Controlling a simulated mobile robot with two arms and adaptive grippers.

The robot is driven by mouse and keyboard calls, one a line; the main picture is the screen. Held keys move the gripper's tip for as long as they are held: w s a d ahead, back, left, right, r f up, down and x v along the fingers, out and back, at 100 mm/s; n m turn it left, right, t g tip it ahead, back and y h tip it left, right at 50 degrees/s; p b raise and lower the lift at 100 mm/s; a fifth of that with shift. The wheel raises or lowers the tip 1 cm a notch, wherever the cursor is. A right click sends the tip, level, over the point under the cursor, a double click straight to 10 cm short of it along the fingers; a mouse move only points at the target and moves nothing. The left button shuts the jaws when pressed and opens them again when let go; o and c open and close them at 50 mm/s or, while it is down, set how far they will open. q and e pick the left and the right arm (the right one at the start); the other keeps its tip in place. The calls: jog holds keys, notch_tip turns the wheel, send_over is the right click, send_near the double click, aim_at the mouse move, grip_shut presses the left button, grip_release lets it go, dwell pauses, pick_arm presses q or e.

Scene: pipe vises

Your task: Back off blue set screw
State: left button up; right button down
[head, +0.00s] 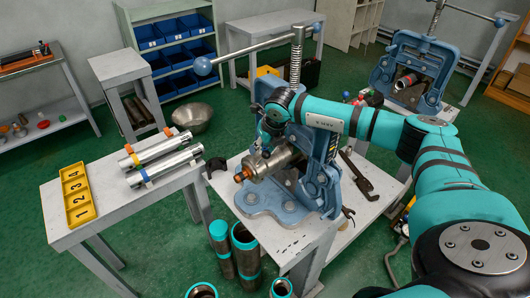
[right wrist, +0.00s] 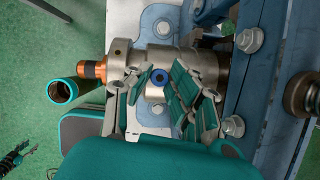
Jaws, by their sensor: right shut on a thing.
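The blue set screw (right wrist: 160,77) is a small blue ring with a dark socket, on the side of a steel fitting (right wrist: 172,57). My right gripper (right wrist: 160,82) has its green-padded fingers on either side of the screw, shut on it. In the head view my right gripper (head: 268,132) hangs over the steel fitting (head: 270,162), which lies in the blue pipe vise (head: 318,175) with a copper-coloured end to the left. The screw is hidden by my gripper in the head view. My left gripper is not in view.
A long vise handle (head: 245,52) with blue ball ends stands above the vise. A black wrench (head: 360,178) lies on the vise table. Teal-ended pipes (head: 245,250) stand in front. A left table holds two steel pipes (head: 160,153) and a yellow numbered tray (head: 78,195).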

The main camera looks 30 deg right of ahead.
jog(key=shift+f+n+b, duration=0.15)
jog(key=shift+n+b, duration=0.2)
jog(key=shift+n, duration=0.25)
jog(key=shift+y, duration=0.3)
jog(key=shift+s, duration=0.1)
jog(key=c, duration=1.2)
grip_release()
jog(key=v, duration=1.2)
